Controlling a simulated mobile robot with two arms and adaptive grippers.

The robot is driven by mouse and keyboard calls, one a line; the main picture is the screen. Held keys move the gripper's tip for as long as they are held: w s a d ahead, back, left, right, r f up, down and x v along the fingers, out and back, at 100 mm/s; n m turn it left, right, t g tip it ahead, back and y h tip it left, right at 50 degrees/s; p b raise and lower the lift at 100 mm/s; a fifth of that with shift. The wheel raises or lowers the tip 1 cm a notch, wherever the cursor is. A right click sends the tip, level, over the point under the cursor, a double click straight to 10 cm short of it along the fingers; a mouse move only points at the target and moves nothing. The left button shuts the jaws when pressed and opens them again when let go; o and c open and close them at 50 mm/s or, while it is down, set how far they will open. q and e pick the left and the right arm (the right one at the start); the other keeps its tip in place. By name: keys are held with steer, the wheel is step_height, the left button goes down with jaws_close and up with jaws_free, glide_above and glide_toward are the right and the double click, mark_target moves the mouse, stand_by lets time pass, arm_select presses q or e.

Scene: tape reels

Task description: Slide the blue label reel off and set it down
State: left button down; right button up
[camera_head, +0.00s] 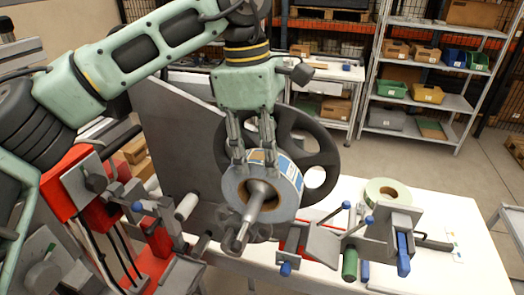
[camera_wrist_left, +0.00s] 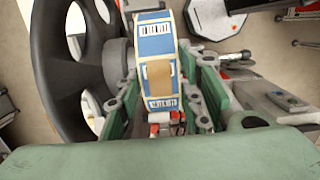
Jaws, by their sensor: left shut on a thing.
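The blue label reel (camera_head: 284,203) shows a grey-white side face and a blue and white printed outer surface. It sits around a metal spindle (camera_head: 257,202), whose end sticks out through the core. My left gripper (camera_head: 254,160) reaches down from above and is shut on the reel's upper rim. In the left wrist view the reel (camera_wrist_left: 157,45) is between the fingers of the left gripper (camera_wrist_left: 163,100), with its blue and white label band facing the camera. The fingers hide part of the rim. My right gripper is not in view.
A large dark spoked wheel (camera_head: 318,152) stands close behind the reel. A pale green reel (camera_head: 373,190) lies on the white table (camera_head: 470,220) at the right, by a bracket with blue and green handles. The table's right part has bare room. Shelves (camera_head: 432,65) stand behind.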

arm_select(q)
steer(key=s+a+b, duration=0.3)
steer(key=s+b, duration=0.1)
steer(key=s, duration=0.5)
steer(key=s+a+b, duration=0.3)
steer(key=s+b, duration=0.2)
steer(key=s, duration=0.5)
steer(key=shift+a, duration=0.1)
steer(key=shift+w, duration=0.1)
